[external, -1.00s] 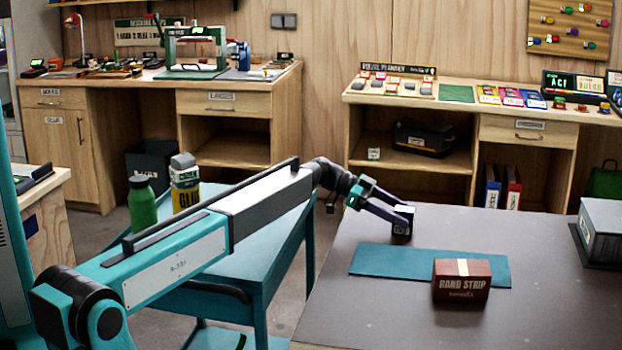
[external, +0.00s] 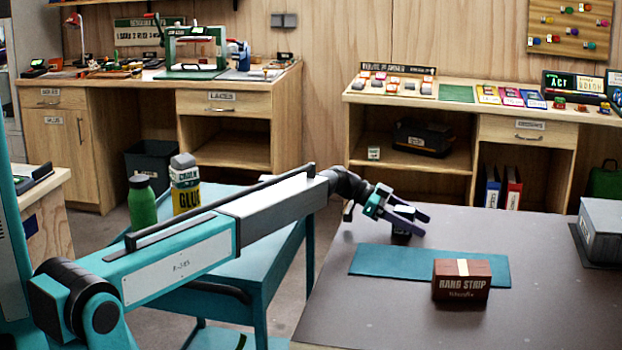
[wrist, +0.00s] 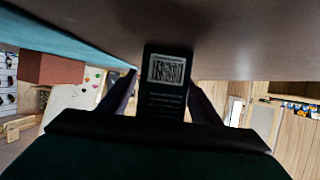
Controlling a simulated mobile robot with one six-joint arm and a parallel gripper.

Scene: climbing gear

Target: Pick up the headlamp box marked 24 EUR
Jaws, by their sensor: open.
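A small dark box (external: 401,236) stands on the brown table near its far left edge, partly hidden by my fingers in the external view. In the wrist view the dark box (wrist: 165,108) shows a white label with a barcode-like pattern and faint lines of text. I cannot read a price on it. My gripper (external: 423,222) is open, with its fingers reaching over the box. In the wrist view my gripper (wrist: 163,82) has one finger on each side of the box, with gaps visible near the tips.
A teal mat (external: 385,261) lies close to the box. A red-brown box marked with STRIP (external: 461,283) stands at the mat's front edge. A grey box (external: 598,232) is at the right. A teal cart (external: 262,245) with bottles stands left. The front of the table is clear.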

